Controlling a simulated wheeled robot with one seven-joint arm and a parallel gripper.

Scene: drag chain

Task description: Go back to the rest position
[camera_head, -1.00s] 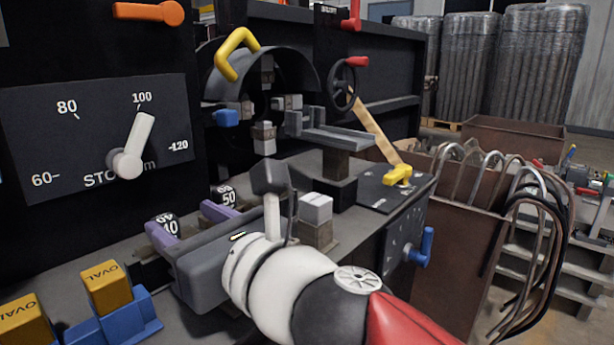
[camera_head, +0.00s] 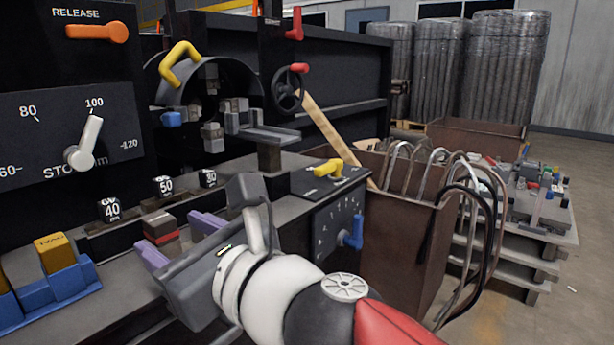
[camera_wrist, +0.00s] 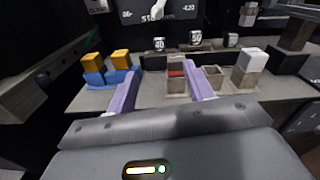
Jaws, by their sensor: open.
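My gripper (camera_head: 178,243), with two purple fingers, is open at the front of the machine bench. It also shows in the wrist view (camera_wrist: 158,82), with its fingers spread apart. A grey-brown block with a red band (camera_head: 161,227) stands beyond and between the fingers in the head view. The same block (camera_wrist: 176,72) shows near the right finger in the wrist view. Nothing is seen held. My wrist hides part of the bench in the head view.
Yellow blocks (camera_head: 54,253) sit in a blue holder (camera_head: 75,292) at left. Labels 40 (camera_head: 110,209), 50 (camera_head: 163,186) and 30 stand behind. A white-topped block (camera_wrist: 252,60) is right of the fingers. A brown bin (camera_head: 405,235) with bent tubes stands right of the bench.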

